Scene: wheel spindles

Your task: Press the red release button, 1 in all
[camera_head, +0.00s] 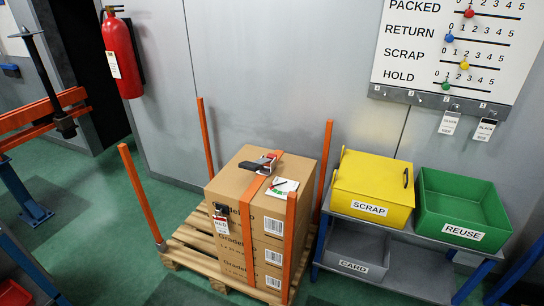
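I cannot make out a clear red release button in the head view. A black and grey strap buckle (260,163) sits on top of the stacked cartons (238,180), on the orange strap (247,222). A small red patch shows at its right end, but I cannot tell whether it is a button. A black fitting (221,209) with a white tag lettered in red hangs at the stack's left front corner. Neither of my grippers is in view.
The cartons stand on a wooden pallet (187,251) with upright orange posts (141,193). A yellow SCRAP box (375,182) and a green REUSE bin (462,205) stand on a rack at right. A fire extinguisher (122,60) hangs on the wall. Green floor (75,200) lies clear at left.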

